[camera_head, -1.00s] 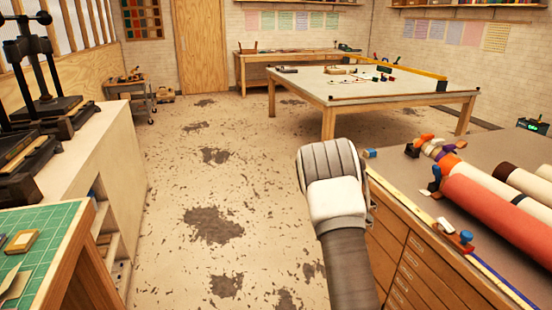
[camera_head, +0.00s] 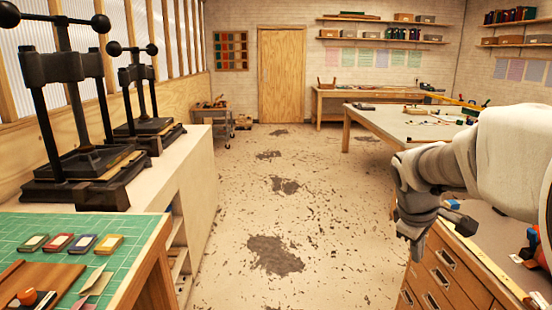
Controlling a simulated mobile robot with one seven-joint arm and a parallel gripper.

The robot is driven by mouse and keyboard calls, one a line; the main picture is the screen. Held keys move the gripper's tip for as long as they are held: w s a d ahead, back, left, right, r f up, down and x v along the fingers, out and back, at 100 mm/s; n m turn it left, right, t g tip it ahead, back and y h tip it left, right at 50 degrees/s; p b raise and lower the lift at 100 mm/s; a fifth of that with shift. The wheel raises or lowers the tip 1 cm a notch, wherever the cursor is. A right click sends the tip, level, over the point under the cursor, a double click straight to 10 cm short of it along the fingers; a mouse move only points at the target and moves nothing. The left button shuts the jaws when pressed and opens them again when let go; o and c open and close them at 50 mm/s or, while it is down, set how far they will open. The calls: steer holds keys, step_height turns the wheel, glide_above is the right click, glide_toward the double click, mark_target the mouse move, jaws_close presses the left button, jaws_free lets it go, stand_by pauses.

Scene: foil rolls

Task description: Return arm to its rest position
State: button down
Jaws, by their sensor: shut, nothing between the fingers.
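My arm (camera_head: 505,160) reaches in from the right edge, its pale grey links bent over the drawer cabinet at the right. The wooden drawer cabinet (camera_head: 440,275) is partly hidden behind my arm. The foil rolls are otherwise out of view.
A bench with black presses (camera_head: 85,150) stands at the left, and a green cutting mat (camera_head: 128,262) with small coloured blocks lies nearer. A large work table (camera_head: 400,122) stands behind my arm. The stained floor (camera_head: 310,215) between is clear.

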steer(key=s+a+r+m+t+y, duration=0.1)
steer(key=s+a+m+y, duration=0.1)
steer(key=s+a, duration=0.5)
steer(key=s+a+r+m+t+y, duration=0.1)
steer(key=s+a+m, duration=0.4)
steer(key=s, duration=0.7)
steer(key=shift+a+r+y+p, duration=0.4)
steer(key=shift+a+r+p, duration=0.1)
steer(key=shift+a, duration=0.8)
steer(key=shift+s, duration=0.1)
